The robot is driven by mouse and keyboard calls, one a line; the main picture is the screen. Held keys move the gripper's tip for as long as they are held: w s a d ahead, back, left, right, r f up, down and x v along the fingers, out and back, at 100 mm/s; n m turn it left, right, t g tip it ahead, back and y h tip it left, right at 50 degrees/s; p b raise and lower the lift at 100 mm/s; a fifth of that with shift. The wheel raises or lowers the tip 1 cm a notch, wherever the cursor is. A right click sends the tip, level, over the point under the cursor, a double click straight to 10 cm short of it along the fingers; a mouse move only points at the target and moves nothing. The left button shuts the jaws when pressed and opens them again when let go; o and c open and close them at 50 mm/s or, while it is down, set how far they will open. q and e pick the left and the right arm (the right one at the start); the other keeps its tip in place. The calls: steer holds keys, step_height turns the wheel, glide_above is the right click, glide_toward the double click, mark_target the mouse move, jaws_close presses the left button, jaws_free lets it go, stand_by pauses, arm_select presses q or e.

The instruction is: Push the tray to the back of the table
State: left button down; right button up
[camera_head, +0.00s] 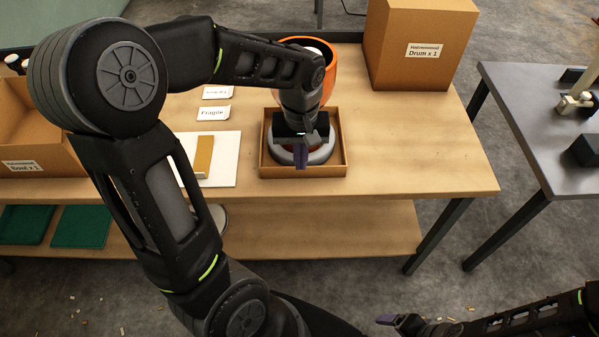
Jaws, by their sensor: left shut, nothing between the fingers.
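The shallow brown tray (278,171) sits on the wooden table, near the middle of its front part. A grey round thing (320,155) lies in it, with something reddish partly visible inside. My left gripper (301,157) points down over the tray's middle, its purple fingers together and empty. It hides part of the tray and the round thing; whether it touches either is unclear. My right gripper (388,320) is low at the bottom of the view, in front of the table and away from the tray. Its jaw opening is not clear.
Behind the tray stands an orange drum-like vessel (329,75), partly hidden by my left arm. A large cardboard box (420,45) stands at the back right. Labels (213,113), a white board (225,160) and an open box (40,150) lie left. The table's right end (430,150) is clear.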

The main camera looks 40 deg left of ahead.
arm_select(q)
steer(key=shift+a+r, duration=0.1)
stand_by(0.3)
steer(key=f, duration=0.3)
steer(key=w+a+f+p, duration=0.1)
steer(key=f, duration=0.2)
steer(key=w+f+p, duration=0.1)
steer(key=f, duration=0.3)
steer(key=shift+w+a, duration=0.15)
steer(key=shift+a, duration=0.25)
steer(key=shift+w+a, duration=0.3)
steer(key=shift+w, duration=0.1)
